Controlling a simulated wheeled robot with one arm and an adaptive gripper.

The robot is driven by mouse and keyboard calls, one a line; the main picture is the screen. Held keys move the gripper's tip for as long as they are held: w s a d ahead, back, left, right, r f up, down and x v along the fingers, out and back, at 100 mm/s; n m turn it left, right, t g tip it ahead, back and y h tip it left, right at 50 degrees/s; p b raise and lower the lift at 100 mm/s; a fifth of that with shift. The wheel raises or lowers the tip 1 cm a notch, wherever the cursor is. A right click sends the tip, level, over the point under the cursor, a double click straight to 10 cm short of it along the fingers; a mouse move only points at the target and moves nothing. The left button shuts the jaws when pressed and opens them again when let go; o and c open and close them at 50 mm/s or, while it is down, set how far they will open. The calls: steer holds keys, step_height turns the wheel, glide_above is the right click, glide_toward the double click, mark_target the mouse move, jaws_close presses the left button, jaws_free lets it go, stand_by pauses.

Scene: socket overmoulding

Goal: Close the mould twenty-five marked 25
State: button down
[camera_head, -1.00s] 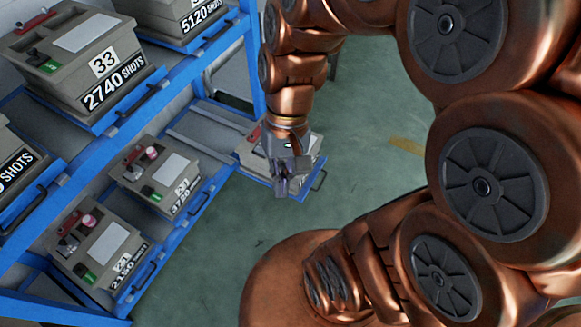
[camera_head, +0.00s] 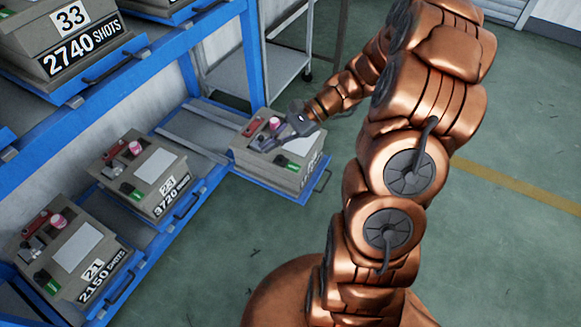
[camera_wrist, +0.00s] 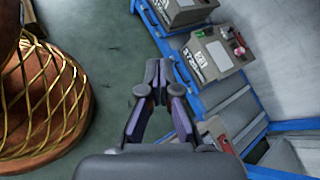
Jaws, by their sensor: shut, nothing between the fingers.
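A grey-beige mould (camera_head: 285,175) sits on a pulled-out blue tray (camera_head: 262,182) at the right end of the lower shelf. Its front carries a number plate, too small and slanted to read. My gripper (camera_head: 258,143) is shut and empty, over the top of this mould; contact cannot be told. In the wrist view my gripper (camera_wrist: 157,70) has its fingertips together, and part of a mould (camera_wrist: 220,132) shows below right, largely hidden.
Moulds marked 23 (camera_head: 150,175) and 21 (camera_head: 70,255) stand left on the same shelf. Mould 33 (camera_head: 65,40) sits on the shelf above. A blue rack post (camera_head: 252,60) rises behind the pulled-out tray. A grey cart (camera_head: 270,65) stands behind. The green floor at right is open.

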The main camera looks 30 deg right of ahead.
steer(key=w+d+f+m+t+b, duration=0.4)
steer(key=d+f+m+t+b, duration=0.15)
steer(key=d+f, duration=0.6)
steer(key=m+t+h+b, duration=0.2)
steer(key=m+t+b, duration=0.3)
steer(key=m+b, duration=0.15)
glide_toward(290, 164)
steer(key=s+d+r, duration=0.2)
steer(key=s+r, duration=0.1)
steer(key=r, duration=0.1)
steer(key=shift+m, duration=0.4)
steer(key=b+x, duration=0.5)
steer(key=x, duration=0.8)
steer(key=shift+d, duration=0.1)
steer(key=shift+w+r+b, duration=0.1)
steer(key=shift+w+b, duration=0.15)
steer(key=shift+b, duration=0.05)
